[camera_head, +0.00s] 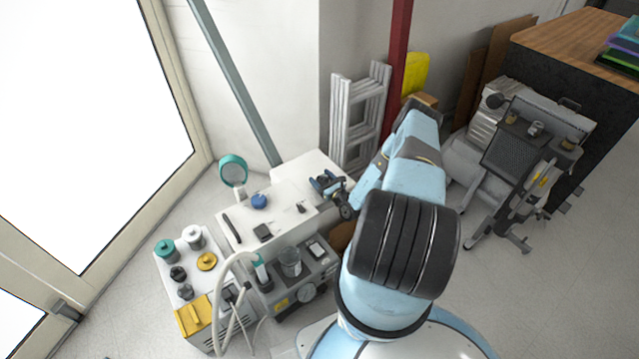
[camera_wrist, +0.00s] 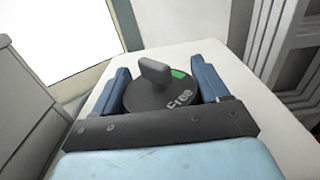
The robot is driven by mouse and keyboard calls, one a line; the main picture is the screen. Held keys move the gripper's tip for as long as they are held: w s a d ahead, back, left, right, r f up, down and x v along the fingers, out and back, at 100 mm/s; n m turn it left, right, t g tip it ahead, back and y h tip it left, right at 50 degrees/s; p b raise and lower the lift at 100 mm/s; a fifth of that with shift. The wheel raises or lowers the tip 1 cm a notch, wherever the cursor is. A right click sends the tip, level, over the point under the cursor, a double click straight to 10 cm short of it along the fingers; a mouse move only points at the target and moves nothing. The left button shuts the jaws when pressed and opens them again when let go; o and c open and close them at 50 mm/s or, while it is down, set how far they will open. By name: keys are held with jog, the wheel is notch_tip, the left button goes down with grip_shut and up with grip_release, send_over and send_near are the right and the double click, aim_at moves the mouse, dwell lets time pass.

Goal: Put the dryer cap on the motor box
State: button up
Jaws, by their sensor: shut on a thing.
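My gripper (camera_head: 328,184) has its blue fingers on either side of a dark round cap (camera_wrist: 158,92). The cap has an upright grip tab, a green patch and pale lettering; I take it for the dryer cap. In the wrist view my gripper (camera_wrist: 166,88) is shut on it. In the head view the cap is small and hard to make out. A white box top (camera_head: 300,166) lies beneath my gripper; it also shows in the wrist view (camera_wrist: 262,118). No label tells me whether this is the motor box. The gap between cap and top is unclear.
A white top (camera_head: 279,210) to the left carries a blue knob (camera_head: 259,201) and small black parts. Further left, a white unit (camera_head: 207,279) holds several caps and a yellow block (camera_head: 194,316). A grey ladder (camera_head: 358,118) stands behind, near a red post (camera_head: 400,45).

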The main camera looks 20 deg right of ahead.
jog(key=shift+r, duration=0.65)
jog(key=s+d+r, duration=0.2)
jog(key=s+r, duration=0.9)
jog(key=s, duration=0.2)
jog(key=shift+s+d+r, duration=0.35)
